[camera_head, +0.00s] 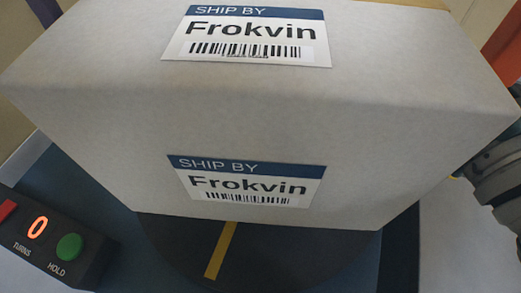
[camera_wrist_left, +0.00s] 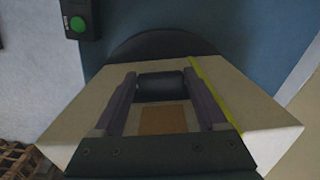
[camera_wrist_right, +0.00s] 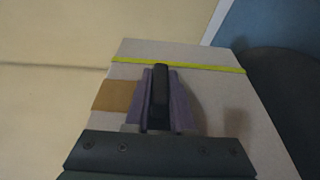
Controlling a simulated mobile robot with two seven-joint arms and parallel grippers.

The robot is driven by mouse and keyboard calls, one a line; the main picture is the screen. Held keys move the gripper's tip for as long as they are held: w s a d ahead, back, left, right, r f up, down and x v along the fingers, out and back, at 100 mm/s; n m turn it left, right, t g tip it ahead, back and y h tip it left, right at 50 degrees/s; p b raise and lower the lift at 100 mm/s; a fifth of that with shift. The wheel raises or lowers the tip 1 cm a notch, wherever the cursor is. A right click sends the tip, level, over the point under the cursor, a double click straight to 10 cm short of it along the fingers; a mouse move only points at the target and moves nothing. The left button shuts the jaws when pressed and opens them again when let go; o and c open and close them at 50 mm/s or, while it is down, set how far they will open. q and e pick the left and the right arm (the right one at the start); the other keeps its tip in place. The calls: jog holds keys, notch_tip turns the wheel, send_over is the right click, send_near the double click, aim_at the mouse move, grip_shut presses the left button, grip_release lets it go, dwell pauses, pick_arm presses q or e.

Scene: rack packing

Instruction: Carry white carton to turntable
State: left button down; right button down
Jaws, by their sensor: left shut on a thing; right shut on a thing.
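The large white carton (camera_head: 290,115) fills the head view, with "SHIP BY Frokvin" labels on its top and near faces. My left gripper (camera_wrist_left: 160,88) is shut on the white carton (camera_wrist_left: 85,112) at a dark grip-like part. My right gripper (camera_wrist_right: 160,85) is shut on another side of the carton (camera_wrist_right: 235,95), also at a dark part. The dark round turntable (camera_head: 165,250), with a yellow stripe, shows below the carton. It also shows in the left wrist view (camera_wrist_left: 150,44) and right wrist view (camera_wrist_right: 290,80). I cannot tell whether carton and turntable touch.
A black control box (camera_head: 50,240) with a red "0" turns display and a green HOLD button stands at the left, beside the turntable. A woven brown thing (camera_wrist_left: 18,160) shows at the lower left of the left wrist view.

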jog(key=shift+w, duration=0.1)
